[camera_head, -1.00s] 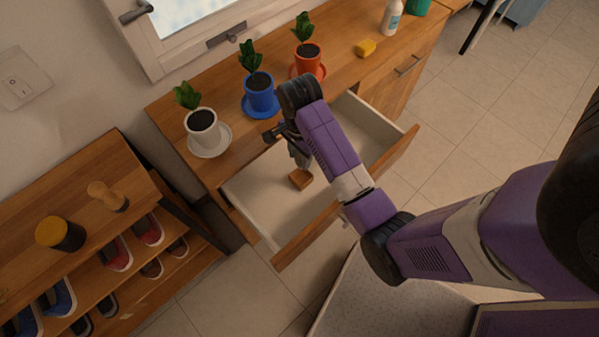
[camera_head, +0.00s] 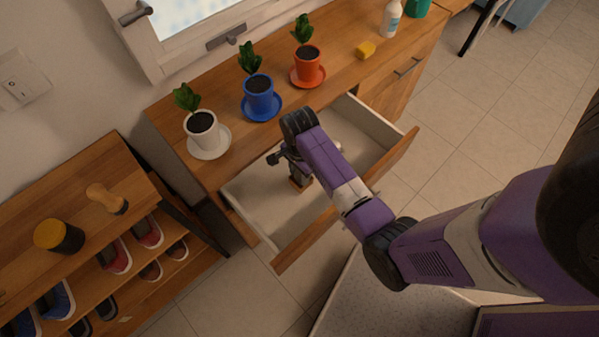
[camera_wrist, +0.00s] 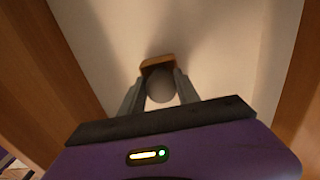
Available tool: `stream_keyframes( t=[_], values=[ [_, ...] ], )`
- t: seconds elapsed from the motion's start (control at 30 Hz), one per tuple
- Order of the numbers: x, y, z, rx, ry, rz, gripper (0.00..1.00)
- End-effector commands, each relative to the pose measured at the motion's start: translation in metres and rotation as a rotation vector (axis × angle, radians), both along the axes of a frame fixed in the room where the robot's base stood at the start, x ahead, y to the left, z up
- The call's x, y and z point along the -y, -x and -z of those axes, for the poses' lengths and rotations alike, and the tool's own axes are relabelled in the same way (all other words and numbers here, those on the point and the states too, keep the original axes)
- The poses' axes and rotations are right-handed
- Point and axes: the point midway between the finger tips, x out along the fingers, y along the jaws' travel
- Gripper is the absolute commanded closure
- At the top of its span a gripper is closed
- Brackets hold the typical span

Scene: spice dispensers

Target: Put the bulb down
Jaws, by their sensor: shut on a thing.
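The bulb (camera_wrist: 161,86) shows in the wrist view as a pale, round shape between the two grey fingers of my gripper (camera_wrist: 160,92), which is shut on it. In the head view my gripper (camera_head: 297,176) points down inside the open drawer (camera_head: 247,199), and I cannot make out the bulb there. A small wooden block (camera_wrist: 157,62) sits right at the fingertips, just beyond the bulb. It also shows in the head view (camera_head: 298,185), partly hidden. I cannot tell whether the bulb touches the block or the drawer floor.
The drawer is otherwise bare. On the cabinet top stand a white pot (camera_head: 202,133), a blue pot (camera_head: 259,97), an orange pot (camera_head: 308,68), a yellow sponge (camera_head: 366,49) and a white bottle (camera_head: 391,18). A shoe rack (camera_head: 75,185) stands at the left.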

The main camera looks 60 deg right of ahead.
Motion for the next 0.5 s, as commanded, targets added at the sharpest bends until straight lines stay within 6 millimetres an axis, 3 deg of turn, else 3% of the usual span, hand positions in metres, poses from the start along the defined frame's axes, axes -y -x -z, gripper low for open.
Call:
stream_keyframes(
  t=[0.5],
  values=[
    [-0.001, 0.002, 0.014, -0.005, -0.001, 0.000, 1.00]
  ],
)
